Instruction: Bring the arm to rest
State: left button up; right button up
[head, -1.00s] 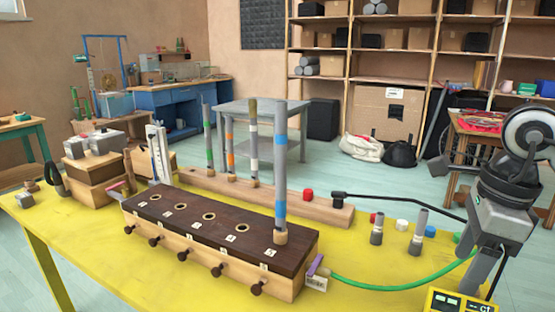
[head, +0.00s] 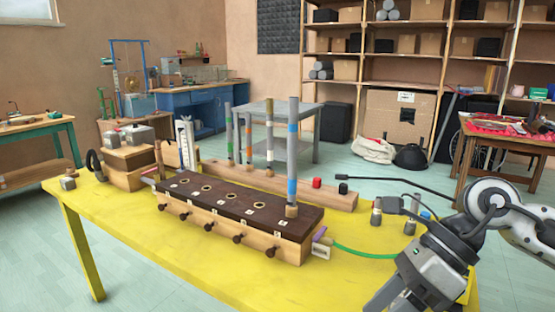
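My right arm comes in from the right edge. My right gripper (head: 393,292) is low at the right, in front of the yellow table, with its fingers pointing down and left and cut by the bottom edge. Whether the fingers are apart or closed is unclear, and no held object shows. My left gripper is out of view. A dark-topped wooden block (head: 235,208) stands on the table with a row of holes. A grey tube with a blue band (head: 292,160) stands upright at its right-end hole.
The yellow table (head: 150,250) has bare surface at the front left. A wooden rack (head: 335,195) behind the block holds several banded tubes. A black microphone arm (head: 390,182) reaches over the table. A green cable (head: 362,254) runs from the block's right end towards my arm.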

jog(key=s+a+r+m+t+y, duration=0.1)
jog(key=a+r+m+y, duration=0.1)
jog(key=a+m+y, duration=0.3)
jog(key=s+a+r+m+y, duration=0.1)
jog(key=a+r+m+y, duration=0.2)
jog(key=a+y, duration=0.45)
jog(key=w+d+f+m+t+h, duration=0.3)
jog(key=f+m+t+h, duration=0.2)
jog(key=m+t, duration=0.65)
jog(key=w+d+f+m+t+h, duration=0.3)
jog(key=d+f+m+t+h, duration=0.25)
jog(key=m, duration=1.05)
jog(key=s+d+f+m+g+h, duration=0.2)
jog(key=s+f+m, duration=0.3)
jog(key=f, duration=0.4)
jog(key=s+d+f+m+g+h+p, duration=0.1)
jog(key=s+f+m+g+h, duration=0.2)
jog(key=s+f+m, duration=0.3)
notch_tip(320, 180, down, 4)
jog(key=shift+d+f+g+h, duration=0.15)
jog(key=shift+d+g+h, duration=0.2)
jog(key=shift+h, duration=0.55)
